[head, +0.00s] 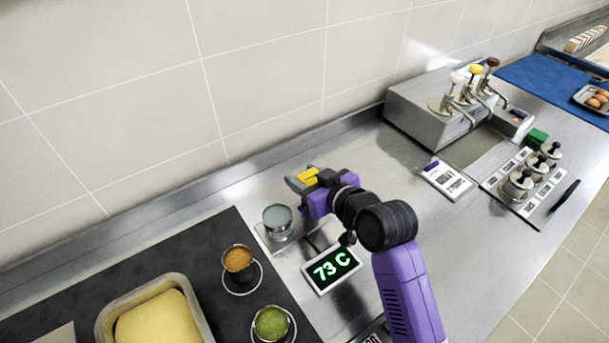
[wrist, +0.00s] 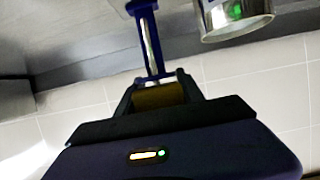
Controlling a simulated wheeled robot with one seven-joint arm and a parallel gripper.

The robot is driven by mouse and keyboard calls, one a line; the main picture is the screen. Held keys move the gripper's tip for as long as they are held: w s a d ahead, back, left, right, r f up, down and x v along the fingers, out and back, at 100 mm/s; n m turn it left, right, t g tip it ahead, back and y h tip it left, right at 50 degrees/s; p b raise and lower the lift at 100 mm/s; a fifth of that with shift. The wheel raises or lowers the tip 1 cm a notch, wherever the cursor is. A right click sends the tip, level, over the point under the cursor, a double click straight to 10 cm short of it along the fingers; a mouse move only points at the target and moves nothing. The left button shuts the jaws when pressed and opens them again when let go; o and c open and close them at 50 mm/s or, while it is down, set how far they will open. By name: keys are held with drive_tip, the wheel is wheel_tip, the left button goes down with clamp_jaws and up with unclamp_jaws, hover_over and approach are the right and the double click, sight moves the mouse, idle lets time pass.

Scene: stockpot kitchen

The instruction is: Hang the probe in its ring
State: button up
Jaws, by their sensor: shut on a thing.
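My gripper (head: 300,181) is near the wall, above and behind the small metal pot (head: 278,221). It is shut on a yellow block, which I take as the handle of the probe (head: 308,174). In the wrist view my gripper (wrist: 158,86) holds this dull yellow block (wrist: 158,96) between its fingers. A slim dark-blue and grey stem (wrist: 151,42) runs away from the jaws there; I cannot tell if it is part of the probe. The metal pot also shows in the wrist view (wrist: 233,18), apart from the stem. I cannot make out the ring.
A display (head: 331,268) reading 73 C lies in front of the pot. An orange cup (head: 238,259), a green cup (head: 271,323) and a dough tin (head: 158,318) stand left on the dark mat. A pump dispenser (head: 430,110) stands at back right.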

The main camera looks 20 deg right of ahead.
drive_tip(key=shift+f, duration=0.15)
drive_tip(key=o, duration=1.5)
